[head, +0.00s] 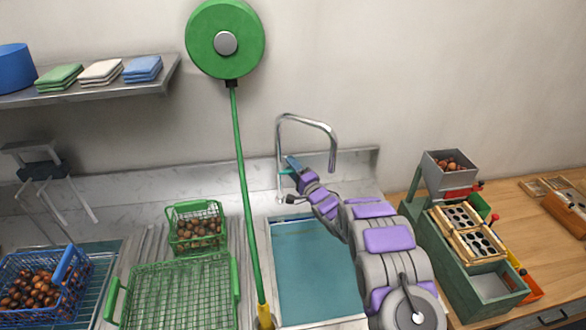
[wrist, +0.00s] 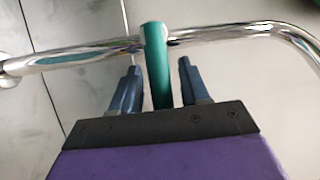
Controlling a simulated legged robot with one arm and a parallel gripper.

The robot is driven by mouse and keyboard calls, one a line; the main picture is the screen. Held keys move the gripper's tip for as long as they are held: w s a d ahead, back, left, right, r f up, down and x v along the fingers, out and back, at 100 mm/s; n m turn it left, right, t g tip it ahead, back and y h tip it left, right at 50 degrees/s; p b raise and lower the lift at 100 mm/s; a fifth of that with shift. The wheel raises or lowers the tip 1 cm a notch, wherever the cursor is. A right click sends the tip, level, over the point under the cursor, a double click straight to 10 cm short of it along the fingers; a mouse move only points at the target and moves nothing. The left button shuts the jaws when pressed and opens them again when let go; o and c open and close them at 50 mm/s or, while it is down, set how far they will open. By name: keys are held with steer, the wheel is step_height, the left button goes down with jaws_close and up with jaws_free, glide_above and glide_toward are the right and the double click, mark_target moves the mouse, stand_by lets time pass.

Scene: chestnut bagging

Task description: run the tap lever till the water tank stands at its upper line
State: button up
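The chrome tap (head: 310,120) arches over the sink from the back wall. Its teal lever (wrist: 155,40) stands out from the pipe in the wrist view, and a bit of it shows in the head view (head: 286,171). My gripper (wrist: 157,68) has one blue finger on each side of the lever, with a gap visible on both sides. The water tank (head: 305,265) is the teal-filled basin below, partly hidden by my arm. I cannot make out its upper line or any stream from the spout.
A green hose (head: 241,170) hangs from a reel (head: 208,38) left of the tank. Green wire baskets (head: 180,290) and a blue basket of chestnuts (head: 75,270) stand left. A green machine (head: 455,265) stands right of my arm on the wooden counter (head: 545,245).

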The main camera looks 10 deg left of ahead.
steer(key=shift+s+d, duration=0.35)
steer(key=shift+d, duration=0.15)
steer(key=p+v, duration=0.2)
steer(key=v, duration=1.4)
steer(key=shift+s+f+p, duration=0.15)
steer(key=shift+s+p, duration=0.05)
steer(key=shift+p, duration=0.1)
steer(key=shift+a, duration=0.1)
